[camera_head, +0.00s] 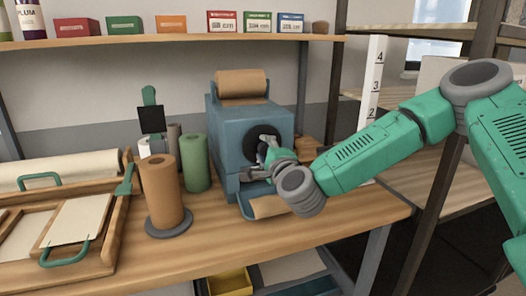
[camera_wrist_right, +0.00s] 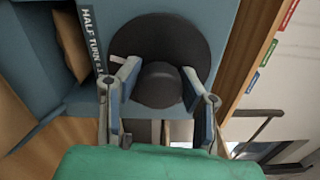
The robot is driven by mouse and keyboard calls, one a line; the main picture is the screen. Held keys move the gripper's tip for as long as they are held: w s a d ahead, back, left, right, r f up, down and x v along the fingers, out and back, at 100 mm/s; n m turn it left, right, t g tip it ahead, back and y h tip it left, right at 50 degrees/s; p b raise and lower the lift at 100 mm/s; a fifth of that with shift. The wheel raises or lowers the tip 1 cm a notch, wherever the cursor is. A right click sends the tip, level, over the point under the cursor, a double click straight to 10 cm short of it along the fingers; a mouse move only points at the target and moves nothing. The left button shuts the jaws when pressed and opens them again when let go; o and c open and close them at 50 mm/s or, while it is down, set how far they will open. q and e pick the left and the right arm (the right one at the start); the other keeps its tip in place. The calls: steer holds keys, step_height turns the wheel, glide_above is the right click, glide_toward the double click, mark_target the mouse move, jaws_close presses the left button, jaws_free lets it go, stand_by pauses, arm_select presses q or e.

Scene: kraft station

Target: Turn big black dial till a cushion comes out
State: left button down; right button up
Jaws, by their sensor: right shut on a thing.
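The big black dial (camera_wrist_right: 190,35) is on the face of a blue machine (camera_head: 228,118); in the head view the dial (camera_head: 250,143) is partly hidden by my right gripper (camera_head: 266,158). In the right wrist view my right gripper (camera_wrist_right: 160,90) has a finger on each side of the dial's round black knob and is shut on it. A pale mark shows on the dial near the left finger. A brown paper roll (camera_head: 242,83) sits on top of the machine, and brown paper (camera_head: 270,206) lies at its lower front opening. My left gripper is not in view.
A brown roll on a stand (camera_head: 162,190) and a green roll (camera_head: 194,162) stand left of the machine. A wooden tray (camera_head: 108,262) with green handles lies further left. A shelf (camera_head: 180,41) with small boxes runs above. The bench front is mostly clear.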

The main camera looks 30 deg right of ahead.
steer(key=shift+s+d+f, duration=0.1)
steer(key=shift+f, duration=0.3)
steer(key=o, duration=1.2)
steer(key=shift+d+r, duration=0.1)
steer(key=v, duration=1.2)
steer(key=shift+d, duration=0.2)
